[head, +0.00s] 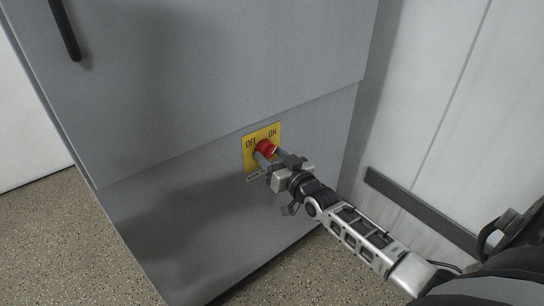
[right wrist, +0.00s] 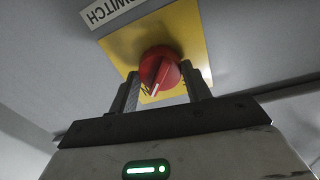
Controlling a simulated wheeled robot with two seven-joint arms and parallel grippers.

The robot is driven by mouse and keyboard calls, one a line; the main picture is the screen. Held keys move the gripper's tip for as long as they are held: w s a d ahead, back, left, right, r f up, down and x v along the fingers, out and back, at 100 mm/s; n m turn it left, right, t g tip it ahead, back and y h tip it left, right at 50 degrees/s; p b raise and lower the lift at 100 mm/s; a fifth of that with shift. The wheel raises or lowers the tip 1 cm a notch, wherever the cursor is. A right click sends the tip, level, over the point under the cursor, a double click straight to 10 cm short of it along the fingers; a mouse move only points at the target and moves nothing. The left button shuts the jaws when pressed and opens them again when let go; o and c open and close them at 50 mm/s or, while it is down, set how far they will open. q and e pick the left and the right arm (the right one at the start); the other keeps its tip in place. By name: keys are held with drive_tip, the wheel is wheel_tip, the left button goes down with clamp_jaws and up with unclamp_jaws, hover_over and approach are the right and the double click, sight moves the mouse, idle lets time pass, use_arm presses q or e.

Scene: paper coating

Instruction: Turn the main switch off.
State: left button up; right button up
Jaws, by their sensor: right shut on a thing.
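The main switch is a red rotary knob (head: 265,147) on a yellow plate (head: 249,158) marked OFF at left and ON at right, low on the grey cabinet. My right gripper (head: 268,156) is shut on the knob, a finger on each side. In the right wrist view the knob (right wrist: 160,69) sits between the fingers (right wrist: 165,86); its white line points down and slightly left, to partly hidden lettering on the plate (right wrist: 182,26). That view is upside down, so the line points up and to the right on the plate, towards the ON side. My left gripper is out of view.
The grey cabinet (head: 190,90) has a black handle (head: 66,30) at upper left. A pale wall with a dark rail (head: 420,212) stands to the right. Speckled floor (head: 50,235) is clear in front. A white label (right wrist: 108,12) borders the plate.

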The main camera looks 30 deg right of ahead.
drive_tip(key=n+p, duration=0.1)
drive_tip(key=n, duration=0.6)
drive_tip(key=shift+f+p, duration=0.1)
drive_tip(key=shift+p, duration=0.2)
drive_tip(key=n+y, duration=0.1)
drive_tip(key=n, duration=0.4)
drive_tip(key=shift+d+f+n+t, duration=0.1)
drive_tip(key=shift+n+t, duration=0.3)
drive_tip(key=n, duration=0.2)
drive_tip(key=shift+n+b, duration=0.3)
drive_tip(key=shift+b, duration=0.05)
drive_tip(key=shift+n, duration=1.4)
drive_tip(key=shift+y+b, duration=0.3)
drive_tip(key=shift+d+n, duration=0.1)
drive_tip(key=shift+n, duration=0.2)
drive_tip(key=o, duration=1)
